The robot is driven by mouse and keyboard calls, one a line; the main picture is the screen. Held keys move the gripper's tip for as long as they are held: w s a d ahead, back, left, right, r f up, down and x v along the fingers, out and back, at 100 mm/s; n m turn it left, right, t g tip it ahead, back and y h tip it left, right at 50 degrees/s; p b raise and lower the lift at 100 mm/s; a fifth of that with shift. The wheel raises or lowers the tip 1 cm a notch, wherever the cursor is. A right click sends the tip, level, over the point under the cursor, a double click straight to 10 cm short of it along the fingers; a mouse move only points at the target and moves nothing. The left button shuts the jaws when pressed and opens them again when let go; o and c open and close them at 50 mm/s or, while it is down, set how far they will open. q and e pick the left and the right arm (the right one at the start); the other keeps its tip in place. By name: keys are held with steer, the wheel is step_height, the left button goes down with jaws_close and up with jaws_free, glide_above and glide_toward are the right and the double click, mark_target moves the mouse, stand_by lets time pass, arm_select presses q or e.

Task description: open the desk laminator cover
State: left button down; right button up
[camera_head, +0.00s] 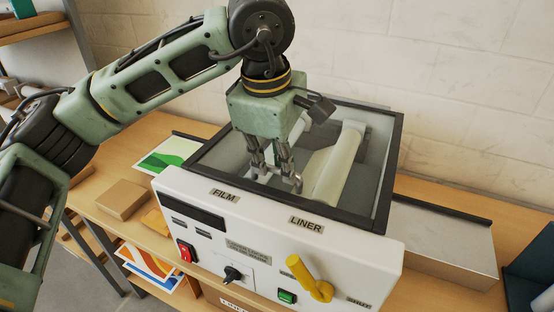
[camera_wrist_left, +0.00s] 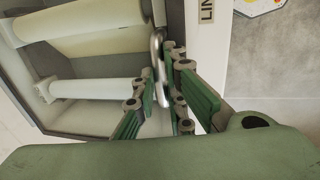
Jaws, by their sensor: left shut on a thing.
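The desk laminator (camera_head: 275,250) is a white box on the wooden table, with FILM and LINER labels on its front. Its cover (camera_head: 391,170) is a clear panel in a dark frame on top, and it looks down. Pale rollers (camera_head: 338,165) show through it. My left gripper (camera_head: 277,182) reaches down from above to the cover's front edge. In the left wrist view, my left gripper (camera_wrist_left: 160,112) has its green-padded fingers on either side of a metal handle (camera_wrist_left: 158,62) and is shut on it. The fingers hide part of the handle.
A yellow lever (camera_head: 310,280), a black knob (camera_head: 232,274), a red switch (camera_head: 186,251) and a green button (camera_head: 287,296) are on the front panel. A brown box (camera_head: 121,199) lies at left and a grey tray (camera_head: 440,240) at right. A block wall stands behind.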

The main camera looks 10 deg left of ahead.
arm_select(q)
steer(key=shift+r, duration=0.2)
steer(key=shift+w+r+p, duration=0.15)
steer(key=shift+r+p, duration=0.15)
steer(key=shift+r, duration=0.1)
steer(key=w+d+r+p, duration=0.1)
steer(key=w+r+p, duration=0.3)
steer(key=r, duration=0.7)
steer(key=w+d+r+p, duration=0.2)
steer(key=w+r+p, duration=0.3)
steer(key=r+p, duration=0.3)
steer(key=shift+w+r, duration=0.25)
steer(key=shift+r, duration=1.15)
arm_select(e)
step_height(320, 180, up, 13)
steer(key=shift+s+a, duration=0.15)
steer(key=shift+a, duration=0.05)
steer(key=shift+c, duration=0.4)
